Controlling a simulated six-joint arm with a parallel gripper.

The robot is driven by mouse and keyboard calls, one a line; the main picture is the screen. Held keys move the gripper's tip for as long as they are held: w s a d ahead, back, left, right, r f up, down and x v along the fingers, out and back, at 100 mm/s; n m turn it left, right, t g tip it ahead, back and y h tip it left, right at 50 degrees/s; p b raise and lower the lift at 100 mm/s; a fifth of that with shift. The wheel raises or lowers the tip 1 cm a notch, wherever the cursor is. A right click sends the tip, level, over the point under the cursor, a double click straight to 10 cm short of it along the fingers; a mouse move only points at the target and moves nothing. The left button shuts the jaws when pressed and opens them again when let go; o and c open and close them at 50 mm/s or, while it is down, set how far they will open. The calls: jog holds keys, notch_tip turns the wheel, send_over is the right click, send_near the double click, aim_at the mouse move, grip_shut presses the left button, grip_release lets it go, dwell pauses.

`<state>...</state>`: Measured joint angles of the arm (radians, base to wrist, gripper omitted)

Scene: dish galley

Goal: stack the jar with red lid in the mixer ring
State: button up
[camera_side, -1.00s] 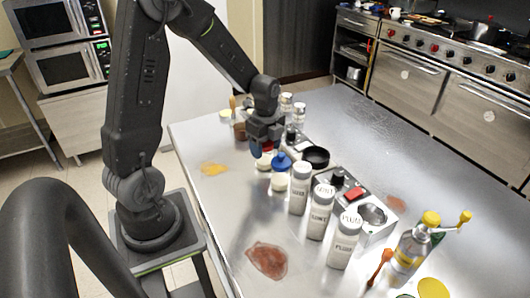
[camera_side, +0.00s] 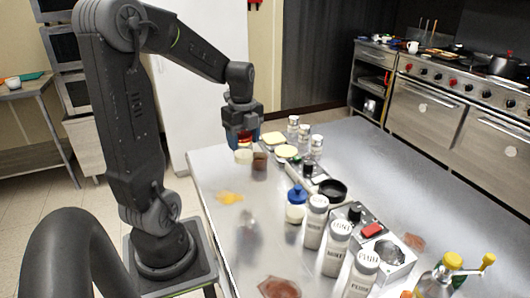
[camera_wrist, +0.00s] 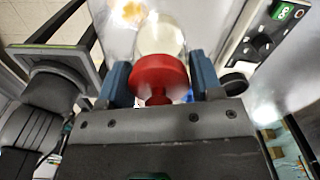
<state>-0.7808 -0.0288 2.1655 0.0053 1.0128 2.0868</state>
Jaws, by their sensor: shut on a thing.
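The jar with red lid (camera_side: 243,156) is in my gripper (camera_side: 243,138), at the far left of the table in the side view. In the wrist view the red lid (camera_wrist: 160,72) sits between the two blue fingers, with the pale jar body (camera_wrist: 160,36) beyond it. The fingers are shut on the lid. The jar looks upright; its clearance above the table is hard to tell. I cannot tell which is the mixer ring.
A blue-lidded jar (camera_side: 297,196) stands mid-table. Several white labelled bottles (camera_side: 336,247) stand in front of the units. A brown block (camera_side: 260,160) is close right of the held jar. Clear shakers (camera_side: 305,135) stand behind. A yellow spill (camera_side: 228,197) marks the left side.

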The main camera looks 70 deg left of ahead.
jog(key=shift+s+a+r, duration=0.2)
jog(key=shift+w+r, duration=0.15)
jog(key=w+d+r, duration=0.2)
jog(key=w+d, duration=0.1)
jog(key=w, duration=0.4)
jog(key=w+d+r, duration=0.3)
jog(key=w+d, duration=0.1)
jog(key=w, duration=0.2)
jog(key=shift+w+d+f, duration=1.15)
jog(key=shift+d+f, duration=0.35)
jog(key=shift+f, duration=0.35)
jog(key=shift+w+d+f, duration=1.1)
jog(key=shift+d+f, duration=0.45)
jog(key=shift+f, duration=0.25)
jog(key=shift+w+d+f, duration=1.15)
jog(key=shift+d+f, duration=0.35)
jog(key=shift+f, duration=0.35)
jog(key=shift+f, duration=0.1)
